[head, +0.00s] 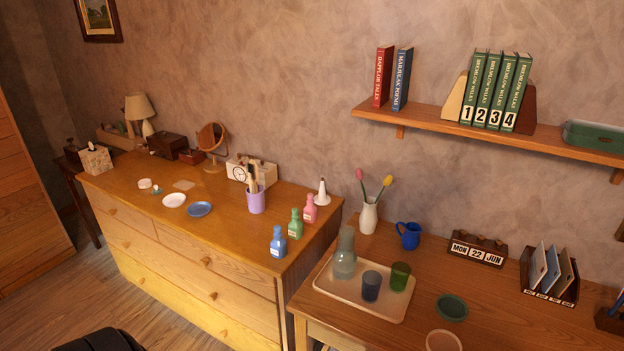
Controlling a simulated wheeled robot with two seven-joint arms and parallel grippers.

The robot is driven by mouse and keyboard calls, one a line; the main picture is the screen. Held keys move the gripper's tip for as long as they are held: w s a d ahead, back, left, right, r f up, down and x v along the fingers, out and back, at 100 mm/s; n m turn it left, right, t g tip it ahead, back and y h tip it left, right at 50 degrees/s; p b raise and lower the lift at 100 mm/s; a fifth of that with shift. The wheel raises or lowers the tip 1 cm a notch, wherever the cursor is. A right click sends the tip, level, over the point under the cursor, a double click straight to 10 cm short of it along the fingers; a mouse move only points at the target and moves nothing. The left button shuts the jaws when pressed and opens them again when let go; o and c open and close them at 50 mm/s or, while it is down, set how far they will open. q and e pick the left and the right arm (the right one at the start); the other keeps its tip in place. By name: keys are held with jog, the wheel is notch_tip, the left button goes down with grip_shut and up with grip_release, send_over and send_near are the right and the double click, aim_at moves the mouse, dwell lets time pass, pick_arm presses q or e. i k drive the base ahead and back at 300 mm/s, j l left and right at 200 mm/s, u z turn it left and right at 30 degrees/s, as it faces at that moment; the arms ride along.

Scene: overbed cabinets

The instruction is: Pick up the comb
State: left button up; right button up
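No comb can be made out for certain. A lilac cup (256,202) stands on the wooden dresser (235,243) and holds a few upright brush-like or comb-like items (253,178), too small to tell apart. A flat pale piece (184,184) lies on the dresser behind the white dish (174,200); I cannot tell what it is. Neither of my grippers is in view.
Blue (278,242), green (295,224) and pink (310,208) bottles stand near the dresser's right edge. A round mirror (212,137) and a clock (240,173) stand behind. A desk (470,290) with a tray (330,287) adjoins. A shelf (430,125) hangs above it.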

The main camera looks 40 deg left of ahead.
aim_at(250, 181)
jog(key=j+z, duration=0.15)
jog(key=j, duration=0.35)
jog(key=j+z, duration=0.15)
jog(key=j, duration=0.35)
jog(key=k+j+z, duration=0.15)
jog(key=j, duration=0.35)
jog(key=k+j+z, duration=0.15)
jog(key=j, duration=0.3)
jog(key=j+z, duration=0.15)
jog(key=j, duration=0.35)
jog(key=k, duration=0.05)
